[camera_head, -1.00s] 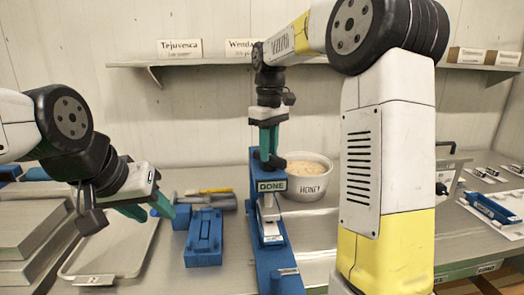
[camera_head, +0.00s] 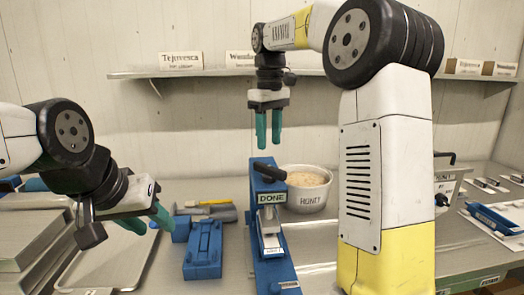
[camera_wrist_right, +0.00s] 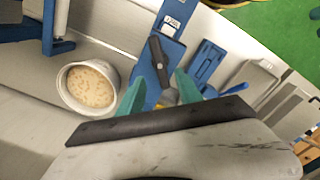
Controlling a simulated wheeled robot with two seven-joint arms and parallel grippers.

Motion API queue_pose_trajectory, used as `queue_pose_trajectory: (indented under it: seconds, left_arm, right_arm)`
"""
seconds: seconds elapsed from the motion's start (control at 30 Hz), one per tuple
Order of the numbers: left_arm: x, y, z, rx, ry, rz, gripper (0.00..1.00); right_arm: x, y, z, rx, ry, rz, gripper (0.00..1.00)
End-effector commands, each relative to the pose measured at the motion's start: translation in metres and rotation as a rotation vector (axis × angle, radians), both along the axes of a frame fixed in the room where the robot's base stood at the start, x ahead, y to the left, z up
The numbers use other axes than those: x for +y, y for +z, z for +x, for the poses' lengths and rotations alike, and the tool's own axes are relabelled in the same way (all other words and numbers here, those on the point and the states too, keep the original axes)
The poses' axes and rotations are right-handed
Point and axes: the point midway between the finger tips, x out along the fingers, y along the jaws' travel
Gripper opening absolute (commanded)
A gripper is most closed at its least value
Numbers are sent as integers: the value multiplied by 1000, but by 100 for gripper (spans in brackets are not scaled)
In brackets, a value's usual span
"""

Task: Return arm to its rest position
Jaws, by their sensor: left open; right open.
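My right gripper (camera_head: 268,140) hangs with its teal fingers pointing down, open and empty. It is above the blue stand marked DONE (camera_head: 270,225), apart from its black handle (camera_head: 268,169). In the right wrist view the same black handle (camera_wrist_right: 158,60) shows between and beyond the two open fingers (camera_wrist_right: 157,90). My left gripper (camera_head: 150,222) is open and empty, low at the left, over the edge of a pale tray (camera_head: 112,262).
A wall shelf (camera_head: 200,71) with name cards runs behind my right arm. A blue tray (camera_head: 495,219) lies at the far right.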

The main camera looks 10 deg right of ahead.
Motion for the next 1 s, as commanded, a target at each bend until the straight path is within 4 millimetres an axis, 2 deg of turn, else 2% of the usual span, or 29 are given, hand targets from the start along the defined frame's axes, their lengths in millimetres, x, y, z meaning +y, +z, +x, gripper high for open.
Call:
queue_pose_trajectory:
  seconds: [0.1,0.4,0.53,0.67,0.77,1.0]
  left_arm:
    - [0,0,0,0,0,0,42]
    - [0,0,0,0,0,0,42]
    - [0,0,0,0,0,0,42]
    - [0,0,0,0,0,0,42]
    - [0,0,0,0,0,0,42]
    - [0,0,0,0,0,0,42]
  right_arm:
    - [0,6,0,1,0,-1,42]
    - [0,6,-1,-1,-1,1,42]
    - [-4,9,-11,-25,-26,11,42]
    - [-12,12,-39,-83,-88,44,42]
    - [-19,10,-66,-140,-155,78,42]
    - [-29,-10,-134,-272,-324,178,42]
